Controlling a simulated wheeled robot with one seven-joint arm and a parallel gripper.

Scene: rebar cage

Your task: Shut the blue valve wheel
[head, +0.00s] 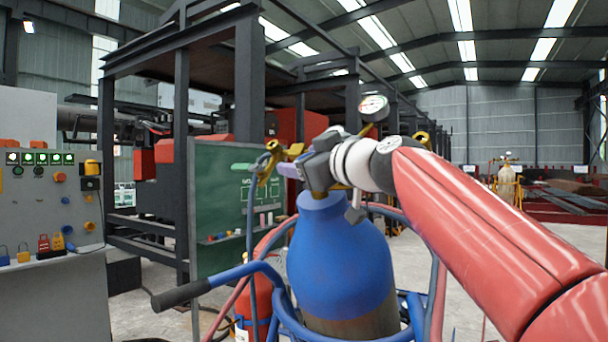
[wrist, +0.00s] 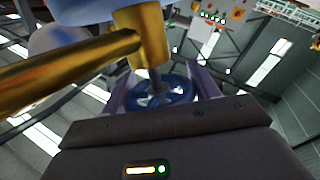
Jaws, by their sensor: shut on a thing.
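The blue valve wheel (wrist: 165,97) shows in the wrist view on a short stem under a brass valve body (wrist: 152,40). My gripper (wrist: 163,88) has one finger on each side of the wheel and is shut on its rim. In the head view my gripper (head: 285,170) is at the top of a blue gas cylinder (head: 340,255), beside brass fittings (head: 270,155). The wheel is hidden there behind my gripper and wrist. How far the wheel is turned cannot be told.
The cylinder stands in a blue tube-frame cart with a black-gripped handle (head: 182,295). A pressure gauge (head: 373,107) sits just above my wrist. A red extinguisher (head: 254,300) is beside the cylinder. A green board (head: 222,210) and a grey control panel (head: 45,200) stand left.

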